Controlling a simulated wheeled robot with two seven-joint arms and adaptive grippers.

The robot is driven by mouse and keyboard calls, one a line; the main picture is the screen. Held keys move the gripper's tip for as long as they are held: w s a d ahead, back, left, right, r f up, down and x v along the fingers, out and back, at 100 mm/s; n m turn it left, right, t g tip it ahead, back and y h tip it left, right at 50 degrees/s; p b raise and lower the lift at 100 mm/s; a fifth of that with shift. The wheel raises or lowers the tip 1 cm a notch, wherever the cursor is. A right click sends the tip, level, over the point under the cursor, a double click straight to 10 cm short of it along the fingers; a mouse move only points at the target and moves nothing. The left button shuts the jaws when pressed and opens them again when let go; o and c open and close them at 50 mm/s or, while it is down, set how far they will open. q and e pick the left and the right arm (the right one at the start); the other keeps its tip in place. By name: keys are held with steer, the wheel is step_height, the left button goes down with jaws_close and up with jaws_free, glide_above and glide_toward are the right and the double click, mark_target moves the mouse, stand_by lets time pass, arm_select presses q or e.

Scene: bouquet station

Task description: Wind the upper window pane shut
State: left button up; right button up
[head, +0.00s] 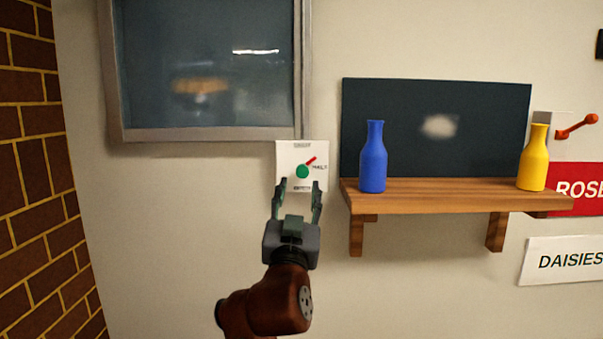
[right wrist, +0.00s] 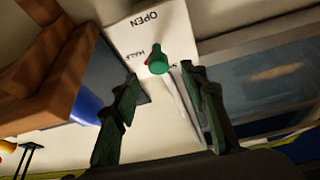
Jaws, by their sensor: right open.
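The upper window pane (head: 205,65) is dark glass in a grey frame at the upper left of the head view. To its lower right, a white plate (head: 287,152) on the wall carries a green knob (head: 302,171) with a red pointer (head: 310,161). The pointer tilts up and right, near the label on the plate's right side. In the right wrist view the plate reads OPEN and HALF upside down, with the green knob (right wrist: 157,62) below. My right gripper (head: 300,184) is open, its fingertips just below the knob and either side of it. My left gripper is out of view.
A wooden shelf (head: 440,195) right of the plate holds a blue bottle (head: 373,160) and a yellow bottle (head: 534,160) before a dark panel (head: 440,95). A red crank handle (head: 577,126) is at the far right. A brick wall (head: 35,180) stands left.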

mark_target(302, 174)
steer(key=p+x, duration=0.2)
steer(key=x, duration=0.4)
steer(key=shift+w+d+r, duration=0.1)
steer(key=shift+w, duration=0.55)
jaws_close()
